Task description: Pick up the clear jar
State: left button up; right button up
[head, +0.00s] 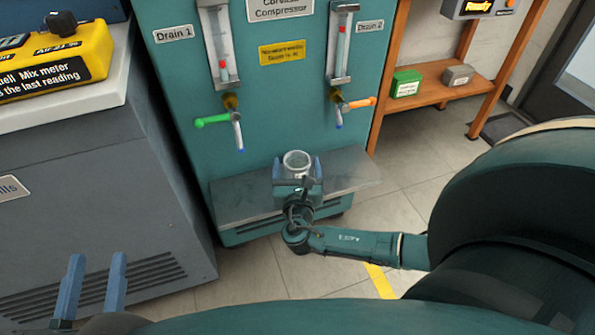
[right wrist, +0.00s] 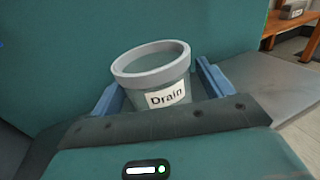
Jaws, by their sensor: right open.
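The clear jar (head: 297,161) stands upright on the metal shelf at the foot of the teal cabinet. In the right wrist view the jar (right wrist: 152,75) has a grey rim and a white label reading "Drain". My right gripper (head: 297,170) is open, with one blue finger on each side of the jar; it also shows in the right wrist view (right wrist: 160,88). I cannot tell whether the fingers touch the jar, and its lower part is hidden behind the gripper body. My left gripper (head: 92,283) is at the lower left of the head view, fingers apart and empty.
The metal shelf (head: 240,201) has bare room on both sides of the jar. Above it hang the green-handled drain valve (head: 220,121) and the orange-handled drain valve (head: 352,104). A grey cabinet (head: 90,180) stands at left, a wooden rack (head: 435,88) at right.

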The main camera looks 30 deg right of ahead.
aim_at(297, 152)
jog(key=shift+c, duration=0.5)
jog(key=c, duration=1)
pick_arm(q)
jog(key=shift+r, duration=0.1)
